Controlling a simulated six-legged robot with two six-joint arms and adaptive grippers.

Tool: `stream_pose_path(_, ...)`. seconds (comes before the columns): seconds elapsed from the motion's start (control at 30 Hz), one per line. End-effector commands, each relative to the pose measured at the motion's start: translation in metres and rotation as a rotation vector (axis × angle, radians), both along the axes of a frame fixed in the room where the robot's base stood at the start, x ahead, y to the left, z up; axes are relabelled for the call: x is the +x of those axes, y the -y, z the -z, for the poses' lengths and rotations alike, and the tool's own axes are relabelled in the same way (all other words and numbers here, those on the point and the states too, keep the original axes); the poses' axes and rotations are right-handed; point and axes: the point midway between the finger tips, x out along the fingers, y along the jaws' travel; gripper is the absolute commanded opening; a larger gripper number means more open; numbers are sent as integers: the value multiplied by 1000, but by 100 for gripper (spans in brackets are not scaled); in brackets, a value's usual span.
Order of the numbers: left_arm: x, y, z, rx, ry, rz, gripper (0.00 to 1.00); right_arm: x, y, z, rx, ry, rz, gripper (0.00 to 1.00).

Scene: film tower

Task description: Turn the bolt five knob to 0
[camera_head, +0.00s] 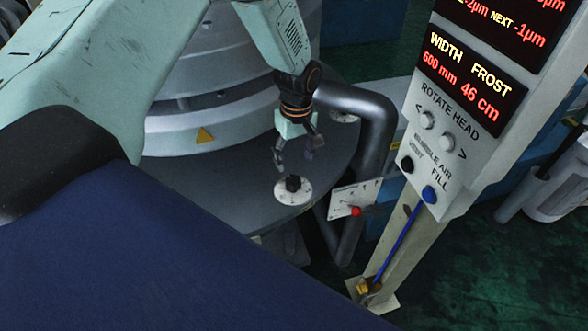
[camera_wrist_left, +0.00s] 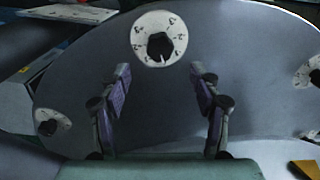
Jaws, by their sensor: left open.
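A round white dial with a black knob (camera_head: 293,185) sits on the dark disc below my left gripper. The same black knob (camera_wrist_left: 160,46) shows in the left wrist view on its white numbered dial (camera_wrist_left: 144,28). The marks are too small to read surely, and I cannot tell which bolt number it is. My left gripper (camera_head: 296,153) is open and empty, just above the dial and apart from it. In the left wrist view its two fingers (camera_wrist_left: 160,78) stand wide apart, with the knob beyond their tips. My right gripper is not in view.
More dials sit on the dark disc (camera_head: 235,175): one at left (camera_wrist_left: 50,122) and one at right (camera_wrist_left: 314,72) in the wrist view. A thick grey pipe (camera_head: 380,135) and a control panel (camera_head: 445,125) with red displays stand right of the gripper.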

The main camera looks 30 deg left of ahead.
Motion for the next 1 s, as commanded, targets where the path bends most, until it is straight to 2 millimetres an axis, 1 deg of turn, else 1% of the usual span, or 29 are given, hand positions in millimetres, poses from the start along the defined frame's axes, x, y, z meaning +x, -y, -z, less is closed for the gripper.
stream_pose_path(0.03, 1, 0, -10, -1, 3, 0, 64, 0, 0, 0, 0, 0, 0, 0)
stream_pose_path(0.1, 1, 0, -21, 0, 2, 0, 64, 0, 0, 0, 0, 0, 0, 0)
stream_pose_path(0.2, 1, 0, -31, 0, 1, 0, 64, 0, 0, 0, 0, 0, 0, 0)
stream_pose_path(0.37, 1, 1, -38, -1, 0, -1, 64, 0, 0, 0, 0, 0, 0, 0)
stream_pose_path(0.87, 1, 1, -38, 0, -1, 0, 64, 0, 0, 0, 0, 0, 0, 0)
stream_pose_path(0.93, -3, 3, -34, -2, -3, 13, 64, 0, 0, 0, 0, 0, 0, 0)
stream_pose_path(0.97, -6, 5, -29, -5, -4, 25, 64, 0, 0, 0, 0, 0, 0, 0)
stream_pose_path(1.0, -13, 9, -20, -11, -8, 54, 64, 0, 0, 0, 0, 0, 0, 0)
